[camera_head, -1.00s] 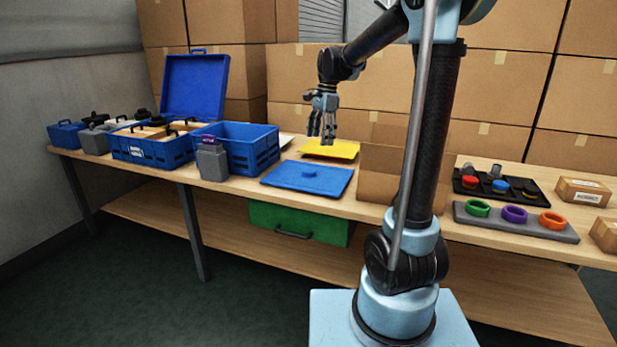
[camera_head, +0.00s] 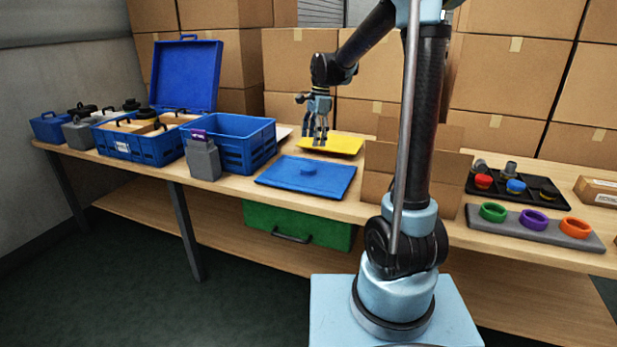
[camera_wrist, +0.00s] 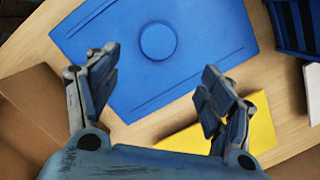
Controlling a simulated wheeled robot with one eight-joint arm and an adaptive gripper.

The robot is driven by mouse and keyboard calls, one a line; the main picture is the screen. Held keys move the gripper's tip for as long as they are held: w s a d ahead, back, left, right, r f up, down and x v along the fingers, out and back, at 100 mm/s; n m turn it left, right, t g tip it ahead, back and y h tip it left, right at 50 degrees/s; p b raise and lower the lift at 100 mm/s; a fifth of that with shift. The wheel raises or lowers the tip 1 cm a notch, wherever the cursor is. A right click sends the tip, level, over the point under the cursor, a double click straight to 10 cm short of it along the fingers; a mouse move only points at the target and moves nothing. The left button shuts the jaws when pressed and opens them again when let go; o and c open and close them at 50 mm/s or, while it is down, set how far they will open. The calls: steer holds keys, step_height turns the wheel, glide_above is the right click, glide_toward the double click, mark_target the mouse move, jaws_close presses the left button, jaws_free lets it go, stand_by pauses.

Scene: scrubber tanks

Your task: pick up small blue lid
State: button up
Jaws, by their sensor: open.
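A flat blue lid (camera_head: 328,182) with a small round knob lies on the wooden table, right of the open blue crate. In the wrist view the lid (camera_wrist: 195,28) fills the upper middle, with its knob near the centre. My gripper (camera_head: 316,140) hangs above the table, fingers pointing down, near the lid's far side and the yellow panel. In the wrist view my gripper's fingers (camera_wrist: 160,68) are spread apart and empty, and the knob shows beyond the gap between them. A small blue round cap (camera_head: 515,186) sits in a black tray at the right.
A yellow panel (camera_head: 340,146) lies behind the lid. An open blue crate (camera_head: 252,150) stands left of it, beside a grey container (camera_head: 203,160). An open cardboard box (camera_head: 380,165) stands close on the right. A black tray (camera_head: 480,192) and grey ring holder (camera_head: 540,234) lie farther right.

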mark_target(308, 167)
steer(key=f, duration=0.3)
steer(key=a+f, duration=0.1)
steer(key=f, duration=0.3)
steer(key=s+f, duration=0.1)
steer(key=f, duration=0.3)
steer(key=shift+a+f, duration=0.1)
steer(key=shift+a, duration=0.25)
steer(key=c, duration=1.3)
